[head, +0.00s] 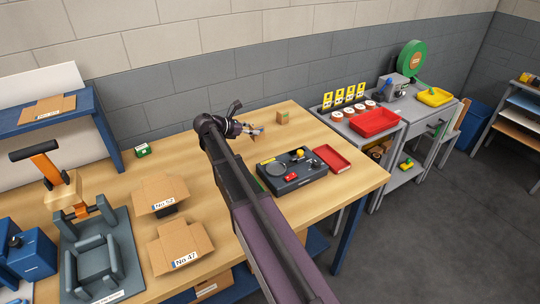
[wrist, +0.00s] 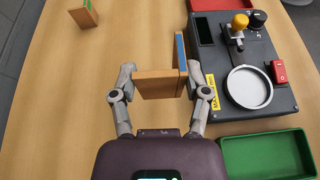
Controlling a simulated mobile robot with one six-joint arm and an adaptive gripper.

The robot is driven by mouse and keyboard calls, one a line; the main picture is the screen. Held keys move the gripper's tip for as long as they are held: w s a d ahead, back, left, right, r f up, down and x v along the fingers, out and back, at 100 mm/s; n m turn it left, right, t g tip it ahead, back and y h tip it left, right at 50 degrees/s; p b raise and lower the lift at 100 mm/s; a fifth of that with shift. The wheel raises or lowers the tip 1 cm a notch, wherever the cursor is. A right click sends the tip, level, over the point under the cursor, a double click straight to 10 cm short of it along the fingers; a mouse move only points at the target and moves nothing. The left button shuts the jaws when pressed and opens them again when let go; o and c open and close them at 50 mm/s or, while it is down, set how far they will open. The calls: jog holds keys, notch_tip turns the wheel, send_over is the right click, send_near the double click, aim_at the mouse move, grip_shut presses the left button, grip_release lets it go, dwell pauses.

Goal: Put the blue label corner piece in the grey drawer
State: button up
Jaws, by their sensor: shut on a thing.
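The blue label corner piece (wrist: 155,86) is a brown, L-shaped block with a blue strip on one edge. My gripper (wrist: 160,78) is shut on it, with a finger on each side. In the head view the piece (head: 256,132) shows just right of my gripper (head: 246,128), over the far part of the wooden table. I cannot tell whether it touches the table. On the right, a grey bench (head: 432,126) has what looks like a drawer front under its top. It appears shut, and its inside is not visible.
A similar piece with a green mark (head: 283,117) stands nearby on the table. A dark control box (head: 290,174) with knobs and a red tray (head: 331,158) lie to the right. A green tray (wrist: 266,155) is beside the box. Grey cart with red bin (head: 374,123) stands beyond the table.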

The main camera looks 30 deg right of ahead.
jog(key=shift+s+a+n+t, duration=0.25)
jog(key=shift+a+n+t, duration=0.05)
jog(key=shift+a, duration=0.1)
jog(key=b, duration=0.6)
send_over(252, 161)
notch_tip(252, 161, down, 6)
jog(key=shift+f, duration=0.1)
dwell(0.5)
jog(key=shift+f+b, duration=1.9)
jog(key=shift+b, duration=0.15)
jog(key=shift+f, duration=0.15)
jog(key=o, duration=0.8)
jog(key=shift+c, duration=0.2)
